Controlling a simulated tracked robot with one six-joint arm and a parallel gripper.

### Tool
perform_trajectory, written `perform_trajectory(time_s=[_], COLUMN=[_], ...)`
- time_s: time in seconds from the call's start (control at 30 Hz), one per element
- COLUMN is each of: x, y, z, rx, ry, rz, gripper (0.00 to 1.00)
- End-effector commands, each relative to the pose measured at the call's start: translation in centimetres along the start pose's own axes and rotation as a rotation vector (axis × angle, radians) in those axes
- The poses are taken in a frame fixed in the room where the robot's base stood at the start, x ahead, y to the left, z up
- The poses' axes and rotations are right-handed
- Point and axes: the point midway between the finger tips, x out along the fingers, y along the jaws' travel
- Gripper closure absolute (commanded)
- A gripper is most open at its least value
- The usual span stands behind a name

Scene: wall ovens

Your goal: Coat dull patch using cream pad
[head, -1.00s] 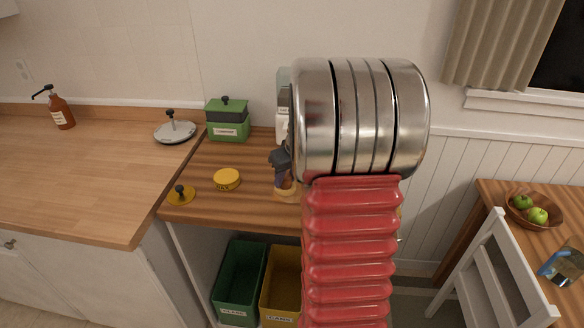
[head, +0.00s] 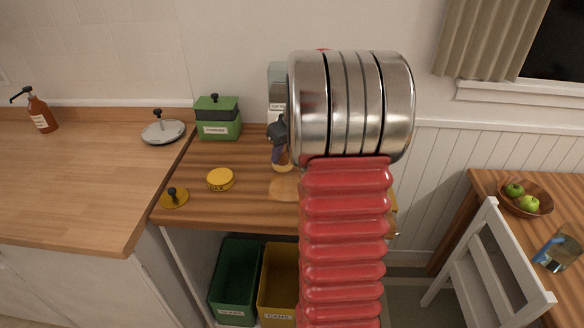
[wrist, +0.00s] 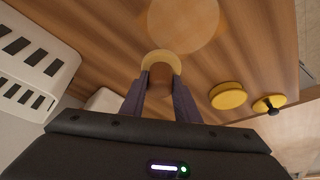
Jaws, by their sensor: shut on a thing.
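The cream pad (wrist: 160,59) is gripped between the fingertips of my gripper (wrist: 161,74) in the wrist view. In the head view my gripper (head: 279,157) shows dark purple fingers, partly hidden behind my arm, with the pad (head: 283,167) at their tips. The dull patch (head: 284,188) is a paler round area on the wooden worktop, just in front of the pad and partly hidden by my arm. It also shows in the wrist view (wrist: 184,22), beyond the pad and apart from it. I cannot tell whether the pad touches the wood.
A yellow tin (head: 220,179) and a yellow knobbed lid (head: 174,197) are left of the patch. A green box (head: 218,119) stands at the back, with a pale container (head: 277,78) beside it. Green (head: 236,282) and yellow (head: 278,285) bins are below.

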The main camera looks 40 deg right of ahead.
Motion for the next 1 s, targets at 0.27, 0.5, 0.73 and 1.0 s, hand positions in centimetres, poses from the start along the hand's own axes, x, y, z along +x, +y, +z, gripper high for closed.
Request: perform_trajectory(time_s=[0.27,0.5,0.73,1.0], x=[-2.4,-3.8,-4.0,-4.0], y=[-0.3,-0.5,-0.5,-0.6], z=[-1.2,-1.9,-2.0,-2.0], rx=[-0.006,-0.011,-0.011,-0.011], ry=[0.003,0.001,0.001,0.001], rz=[-0.001,-0.003,-0.004,-0.004], gripper=[0.89,0.89,0.89,0.89])
